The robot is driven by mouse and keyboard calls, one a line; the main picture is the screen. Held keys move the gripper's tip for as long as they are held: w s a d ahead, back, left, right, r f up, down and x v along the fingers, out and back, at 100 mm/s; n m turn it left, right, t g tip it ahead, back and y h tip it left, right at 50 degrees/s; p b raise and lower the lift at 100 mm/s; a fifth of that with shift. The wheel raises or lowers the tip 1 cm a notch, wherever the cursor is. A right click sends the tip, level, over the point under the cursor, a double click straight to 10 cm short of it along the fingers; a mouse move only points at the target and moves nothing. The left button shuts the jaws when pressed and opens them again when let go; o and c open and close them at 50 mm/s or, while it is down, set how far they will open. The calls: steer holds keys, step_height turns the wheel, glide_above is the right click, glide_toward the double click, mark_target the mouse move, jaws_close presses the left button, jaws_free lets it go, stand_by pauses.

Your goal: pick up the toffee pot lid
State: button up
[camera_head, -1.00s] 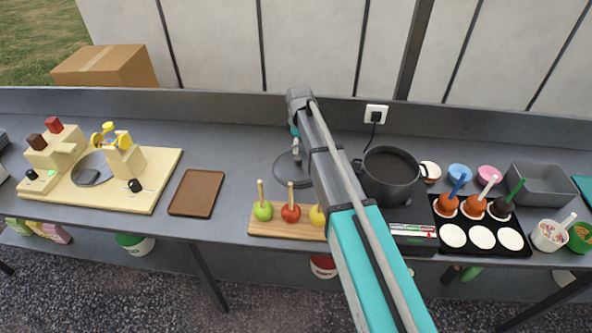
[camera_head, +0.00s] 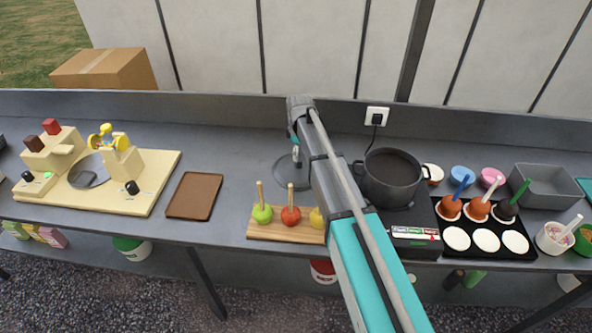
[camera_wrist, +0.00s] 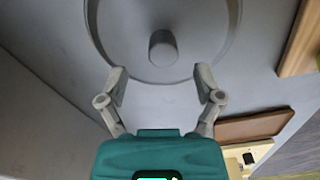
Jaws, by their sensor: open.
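The toffee pot lid (camera_head: 289,172) is a grey disc lying flat on the grey counter, left of the black pot, partly hidden behind my arm in the head view. In the wrist view the lid (camera_wrist: 120,55) fills the top, with its upright round knob (camera_wrist: 163,48) near the middle. My gripper (camera_wrist: 161,75) is open and empty, its two fingers spread on either side below the knob in that picture. The fingers appear apart from the knob. In the head view the fingertips (camera_head: 296,150) show small above the lid, partly hidden by my wrist.
The open black pot (camera_head: 391,178) stands on a hob to the right. A wooden board (camera_head: 285,236) with apples on sticks lies in front. A brown tray (camera_head: 195,195) lies to the left. The back wall edge is close behind the lid.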

mark_target(299, 161)
steer(key=shift+s+f+b, duration=0.15)
steer(key=shift+f+b, duration=1.75)
steer(key=shift+f, duration=0.3)
jaws_close()
